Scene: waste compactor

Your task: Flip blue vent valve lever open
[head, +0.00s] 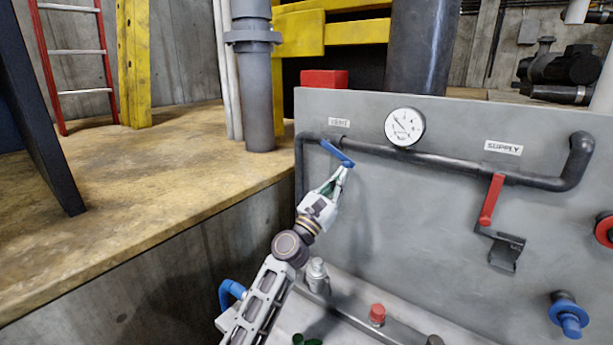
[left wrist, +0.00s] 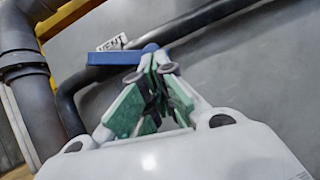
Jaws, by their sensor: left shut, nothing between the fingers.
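The blue vent valve lever (head: 337,153) sits on the dark pipe under the VENT label (head: 339,122), slanting down to the right in the head view. In the left wrist view the blue lever (left wrist: 115,57) lies just beyond the fingertips. My left gripper (head: 342,172) is shut and empty, its tips at the lever's lower right end. In the left wrist view the left gripper (left wrist: 157,65) has its tips together beside the lever's right end; whether they touch it I cannot tell. My right gripper is not in view.
A pressure gauge (head: 405,127) is on the panel (head: 400,220) right of the lever. A red supply lever (head: 491,200) hangs further right. A red button (head: 377,314) and several fittings are below. A concrete ledge (head: 150,200) lies left.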

